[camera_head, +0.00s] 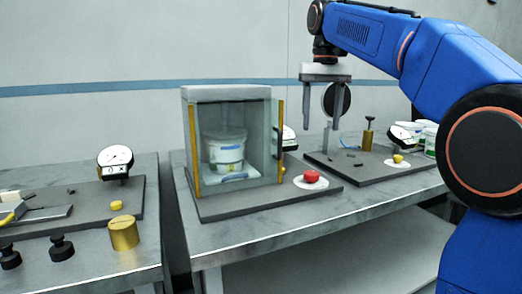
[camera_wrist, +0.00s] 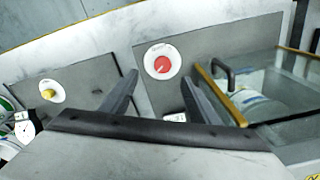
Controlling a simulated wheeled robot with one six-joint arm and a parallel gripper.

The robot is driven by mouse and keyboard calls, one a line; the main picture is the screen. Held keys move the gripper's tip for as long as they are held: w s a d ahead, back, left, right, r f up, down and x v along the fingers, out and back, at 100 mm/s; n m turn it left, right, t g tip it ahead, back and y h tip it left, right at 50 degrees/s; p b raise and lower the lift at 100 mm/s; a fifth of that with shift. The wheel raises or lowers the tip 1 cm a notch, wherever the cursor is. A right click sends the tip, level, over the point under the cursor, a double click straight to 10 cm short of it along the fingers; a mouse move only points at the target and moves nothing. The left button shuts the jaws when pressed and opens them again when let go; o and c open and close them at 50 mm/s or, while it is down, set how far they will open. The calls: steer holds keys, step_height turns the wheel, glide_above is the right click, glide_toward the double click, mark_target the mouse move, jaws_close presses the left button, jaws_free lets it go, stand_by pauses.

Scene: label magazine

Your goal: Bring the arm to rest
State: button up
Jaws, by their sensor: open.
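My gripper (camera_head: 321,118) hangs at the end of my blue arm, fingers pointing down. In the head view it is above the bench, right of the glass-sided cabinet (camera_head: 234,93). Its two fingers are apart with nothing between them. The wrist view also shows my gripper (camera_wrist: 160,97) with its fingers spread over the bench and the dark base plates. A white tub (camera_head: 225,150) stands inside the cabinet. The red button (camera_head: 311,176) on a white disc sits on the plate before the cabinet, and it also shows in the wrist view (camera_wrist: 162,66).
The right plate (camera_head: 375,175) carries a yellow button (camera_head: 398,158), a dial gauge (camera_head: 403,136) and a brass post (camera_head: 368,133). White tubs (camera_head: 430,140) stand behind. The left bench holds another dial gauge (camera_head: 115,160), a brass cylinder (camera_head: 123,233) and black knobs (camera_head: 62,247). A gap separates the benches.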

steer(key=s+d+f+t, duration=0.2)
steer(key=s+d+f, duration=0.1)
steer(key=s+f, duration=1.2)
steer(key=s+d+f+n+t, duration=0.1)
steer(key=s+d+f+t, duration=0.1)
steer(key=s+f, duration=1.4)
step_height(320, 180, down, 5)
steer(key=shift+d+r, duration=0.1)
steer(key=shift+d, duration=0.45)
